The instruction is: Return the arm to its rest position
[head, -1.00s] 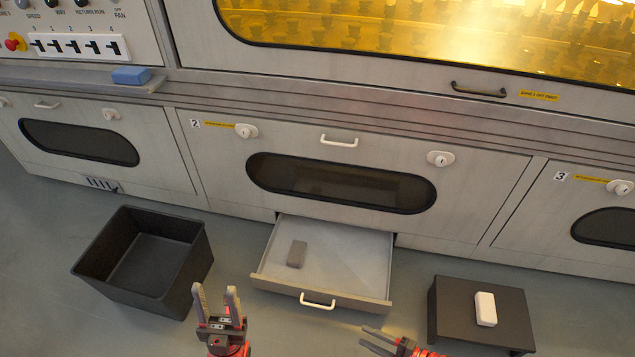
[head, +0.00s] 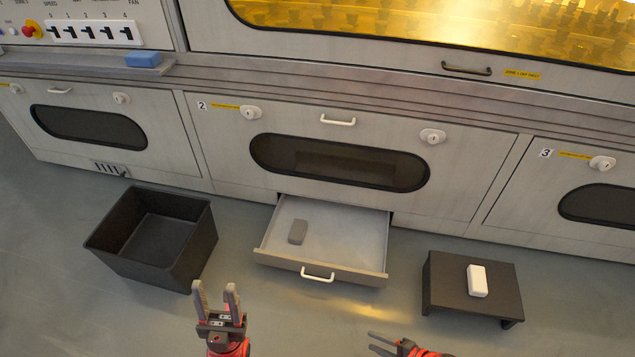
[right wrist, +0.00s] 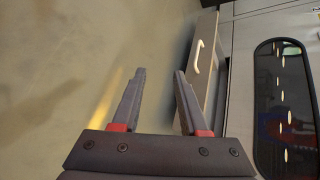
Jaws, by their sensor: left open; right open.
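My left gripper (head: 217,292) is open and empty, pointing up in the head view, between the black bin and the open drawer. My right gripper (head: 373,342) is open at the bottom edge of the head view, below the drawer and left of the small black table. In the right wrist view its two fingers (right wrist: 157,75) are apart with nothing between them. Most of both arms is out of view.
The drawer (head: 345,262) stands open with a grey block (head: 298,232) inside. A black bin (head: 208,250) stands left, empty. A white block (head: 477,281) lies on the low black table (head: 445,297). A blue block (head: 144,60) lies on the panel ledge. Floor between them is clear.

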